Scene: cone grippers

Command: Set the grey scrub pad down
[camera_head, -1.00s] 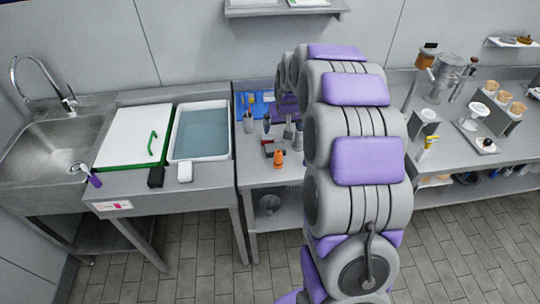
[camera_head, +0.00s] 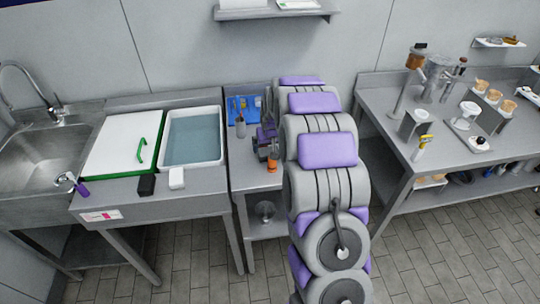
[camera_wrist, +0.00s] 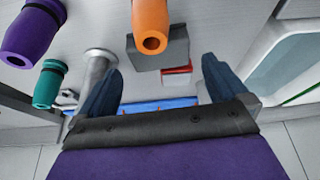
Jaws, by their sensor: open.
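A dark grey block (camera_wrist: 174,52), which looks like the grey scrub pad, lies on the middle steel table (camera_head: 240,183). An orange cone-shaped grip (camera_wrist: 151,28) stands in front of it in the wrist view and hides part of it; I cannot tell if they are joined. The orange grip also shows in the head view (camera_head: 272,166). My gripper (camera_wrist: 162,82) is open, its two blue fingers apart with nothing held between them. The block is near the fingertips; contact is unclear. In the head view, my arm partly hides the gripper.
A purple grip (camera_wrist: 32,35), a teal grip (camera_wrist: 47,87) and a red block (camera_wrist: 178,72) are close by. A blue tray (camera_head: 241,104) lies at the back. A water basin (camera_head: 220,155), a black block (camera_head: 147,185) and a white block (camera_head: 177,178) are left.

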